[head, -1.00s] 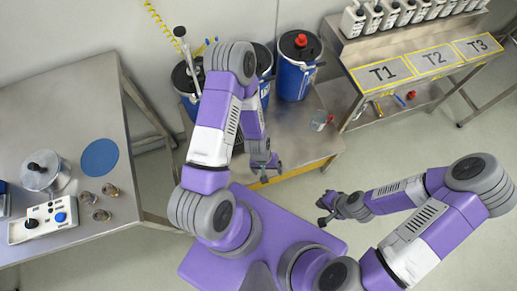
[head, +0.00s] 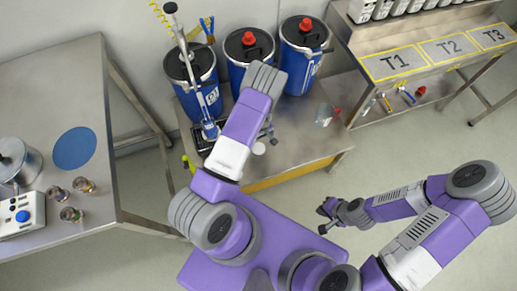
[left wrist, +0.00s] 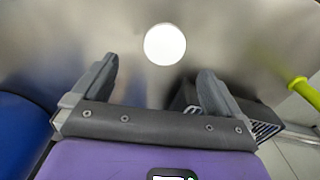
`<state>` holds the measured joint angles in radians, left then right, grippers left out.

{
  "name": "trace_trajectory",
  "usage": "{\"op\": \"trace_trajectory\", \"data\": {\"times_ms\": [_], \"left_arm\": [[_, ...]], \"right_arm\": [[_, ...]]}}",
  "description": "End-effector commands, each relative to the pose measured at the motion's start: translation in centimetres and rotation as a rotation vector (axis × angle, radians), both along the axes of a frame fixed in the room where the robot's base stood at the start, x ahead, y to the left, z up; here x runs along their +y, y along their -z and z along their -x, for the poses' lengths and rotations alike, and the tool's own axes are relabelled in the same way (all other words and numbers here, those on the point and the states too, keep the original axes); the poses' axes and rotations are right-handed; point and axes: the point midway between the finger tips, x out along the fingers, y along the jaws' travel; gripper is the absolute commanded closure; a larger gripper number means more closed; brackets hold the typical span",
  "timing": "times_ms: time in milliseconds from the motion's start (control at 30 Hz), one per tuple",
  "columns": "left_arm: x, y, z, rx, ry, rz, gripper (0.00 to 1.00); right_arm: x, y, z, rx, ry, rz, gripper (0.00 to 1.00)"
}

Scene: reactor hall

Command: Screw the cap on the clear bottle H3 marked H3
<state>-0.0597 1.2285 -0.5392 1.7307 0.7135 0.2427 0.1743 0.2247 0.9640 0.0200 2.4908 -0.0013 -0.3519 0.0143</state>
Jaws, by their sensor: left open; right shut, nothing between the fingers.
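No separate cap is clearly identifiable. My left gripper (head: 268,133) is over the bench, mostly behind its own arm; in the left wrist view (left wrist: 158,68) its fingers are open with nothing between them. A plain white disc (left wrist: 165,44) lies beyond the fingertips; it also shows in the head view (head: 258,148). My right gripper (head: 326,216) is shut and empty, above the floor in front of the bench.
Blue drums (head: 304,60) line the back of the steel bench (head: 296,135), with red caps on two. A dispenser pump (head: 180,35) rises from the left drum. A dark grated box (left wrist: 185,97) and a yellow-green handle (left wrist: 301,87) are near the left gripper. Shelf T1 (head: 393,62) is right.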

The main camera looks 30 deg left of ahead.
Motion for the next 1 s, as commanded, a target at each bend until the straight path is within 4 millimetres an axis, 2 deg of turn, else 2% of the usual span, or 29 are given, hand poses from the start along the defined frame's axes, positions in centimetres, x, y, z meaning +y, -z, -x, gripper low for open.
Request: {"op": "trace_trajectory", "data": {"times_ms": [233,567,667,900,1000], "left_arm": [[0.0,2.4,0.1,0.001,0.001,0.0,0.0],[0.1,2.6,0.1,0.001,0.001,-0.001,0.0],[0.2,3.6,0.3,0.001,-0.001,-0.001,0.0],[0.4,7.3,0.6,0.001,0.001,0.0,0.0],[0.4,7.7,0.6,0.0,0.002,0.0,0.0]], "right_arm": [[0.0,1.0,0.0,0.0,0.0,0.0,1.0],[0.0,1.1,0.0,0.0,0.0,0.0,1.0],[0.0,1.6,0.0,0.0,0.0,0.0,1.0],[0.0,3.3,0.0,0.0,0.0,0.0,1.0],[0.0,3.5,0.0,0.0,0.0,0.0,1.0]]}}
